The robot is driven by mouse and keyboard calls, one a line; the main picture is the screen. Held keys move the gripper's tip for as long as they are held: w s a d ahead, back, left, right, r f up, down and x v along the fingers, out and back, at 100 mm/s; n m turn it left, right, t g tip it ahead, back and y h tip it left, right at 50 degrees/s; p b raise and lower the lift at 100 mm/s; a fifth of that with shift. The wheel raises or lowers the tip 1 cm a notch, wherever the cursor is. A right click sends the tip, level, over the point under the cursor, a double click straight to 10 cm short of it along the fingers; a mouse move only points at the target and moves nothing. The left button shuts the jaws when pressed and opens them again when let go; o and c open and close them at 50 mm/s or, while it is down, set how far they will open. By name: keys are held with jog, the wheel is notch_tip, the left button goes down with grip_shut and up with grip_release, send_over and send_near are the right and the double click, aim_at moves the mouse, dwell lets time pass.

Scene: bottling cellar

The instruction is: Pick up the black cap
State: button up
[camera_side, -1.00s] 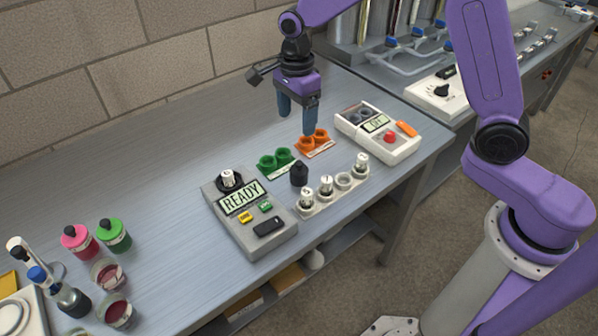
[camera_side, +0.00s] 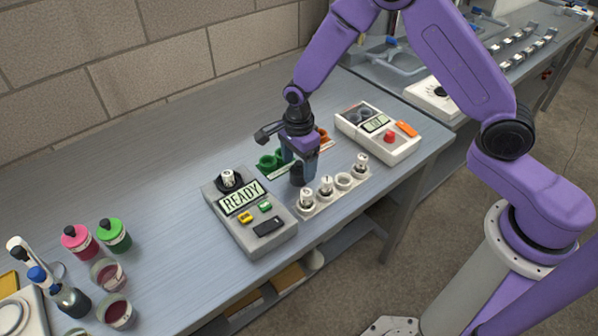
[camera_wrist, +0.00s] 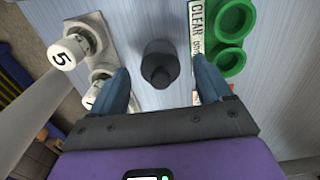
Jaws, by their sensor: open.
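The black cap (camera_side: 297,174) stands upright on the bench between the white vial rack and the green holder. In the wrist view the black cap (camera_wrist: 160,62) lies between and a little ahead of my two fingertips, with clear bench on both sides of it. My gripper (camera_side: 299,168) is open and low over the cap, its blue fingers pointing down; it also shows in the wrist view (camera_wrist: 160,85). In the side view the fingers partly overlap the cap, so contact cannot be told there.
The white rack (camera_side: 327,199) with numbered vials is close on one side. The green holder (camera_wrist: 233,58), labelled CLEAR, is close on the other. A grey meter (camera_side: 248,213) reading READY and a white device (camera_side: 379,131) stand nearby.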

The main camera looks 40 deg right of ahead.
jog(key=shift+f, duration=1.05)
jog(key=c, duration=1.1)
jog(key=shift+r, duration=0.1)
jog(key=shift+r, duration=0.45)
notch_tip(320, 180, up, 2)
jog(key=shift+r, duration=0.15)
jog(key=s+d+r, duration=0.4)
jog(key=s+r, duration=0.6)
jog(key=s, duration=0.3)
jog(key=w+a, duration=1.2)
jog(key=a, duration=0.1)
jog(key=w+a+f, duration=0.1)
jog(key=w+a, duration=0.6)
jog(key=shift+w, duration=0.1)
